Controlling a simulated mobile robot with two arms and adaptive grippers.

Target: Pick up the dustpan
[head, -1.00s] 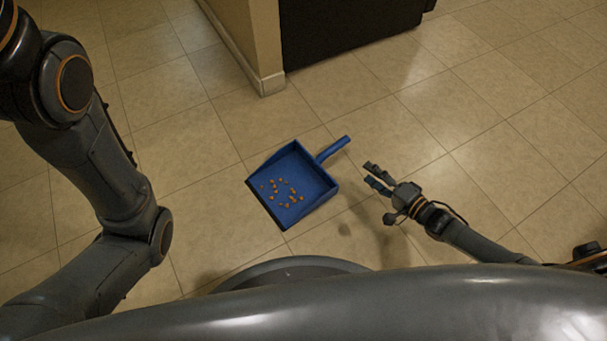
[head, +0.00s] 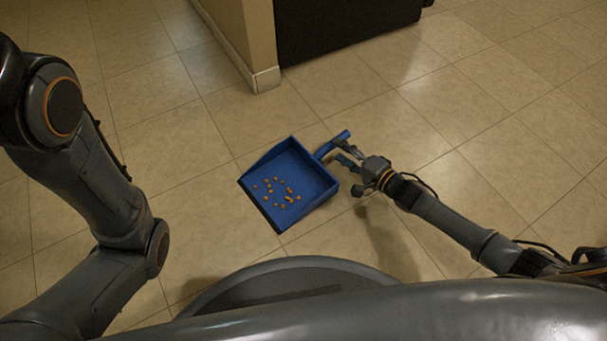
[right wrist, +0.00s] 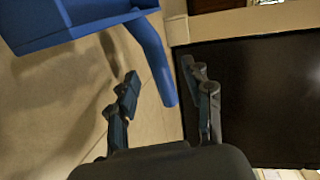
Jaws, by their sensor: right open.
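The blue dustpan (head: 305,181) lies on the tiled floor in the middle of the head view, with several small orange-brown bits (head: 285,194) in its pan. Its handle (head: 332,146) points up and right. My right gripper (head: 341,151) is open at the handle, its fingers overlapping it in the picture. In the right wrist view the handle (right wrist: 153,62) reaches down between the open fingers (right wrist: 163,78), and the pan (right wrist: 75,22) is at upper left. I cannot tell whether a finger touches the handle. My left arm shows at left; its gripper is out of view.
A beige wall corner with a white baseboard (head: 266,79) stands beyond the dustpan. A dark cabinet or appliance (head: 345,25) is beside it, and a dark panel (right wrist: 255,95) fills the right of the right wrist view. The floor around the dustpan is clear.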

